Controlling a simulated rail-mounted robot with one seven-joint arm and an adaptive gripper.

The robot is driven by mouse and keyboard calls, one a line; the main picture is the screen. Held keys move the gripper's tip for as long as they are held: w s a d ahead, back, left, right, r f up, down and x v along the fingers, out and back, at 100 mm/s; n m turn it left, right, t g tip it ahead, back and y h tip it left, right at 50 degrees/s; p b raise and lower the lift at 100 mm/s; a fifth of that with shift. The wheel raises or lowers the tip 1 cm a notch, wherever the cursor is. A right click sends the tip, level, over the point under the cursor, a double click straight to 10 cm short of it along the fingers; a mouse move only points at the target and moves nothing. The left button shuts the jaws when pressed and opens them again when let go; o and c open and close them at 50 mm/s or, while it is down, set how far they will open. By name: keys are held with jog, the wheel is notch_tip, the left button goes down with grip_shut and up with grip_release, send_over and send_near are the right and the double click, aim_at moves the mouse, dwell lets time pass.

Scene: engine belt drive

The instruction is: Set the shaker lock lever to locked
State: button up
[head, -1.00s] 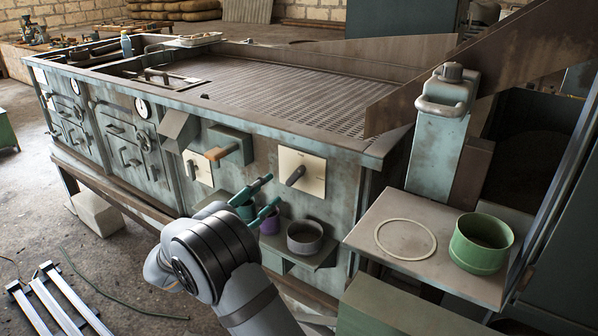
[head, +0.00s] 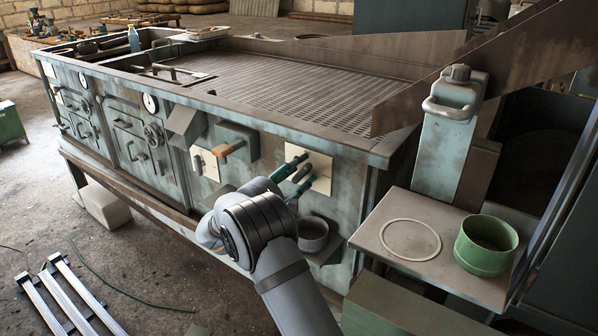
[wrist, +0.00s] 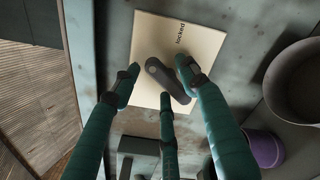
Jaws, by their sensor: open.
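The shaker lock lever is a short dark lever (wrist: 168,80) on a cream plate (wrist: 150,42) fixed to the machine's front panel; the plate also shows in the head view (head: 319,162). The word "locked" is printed near one edge of the plate, and the lever's free end points away from it. My gripper (head: 300,168) has green fingers and is at the plate. In the wrist view its open fingers (wrist: 158,74) stand around the lever, which shows between them. I cannot tell whether any finger touches it. The fingers partly cover the lever in the head view.
A wooden-handled lever (head: 230,148) on a box sits left of the plate. A side table (head: 374,233) at right bears a ring (head: 437,243) and a green pot (head: 485,252).

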grip_shut()
dwell(0.5)
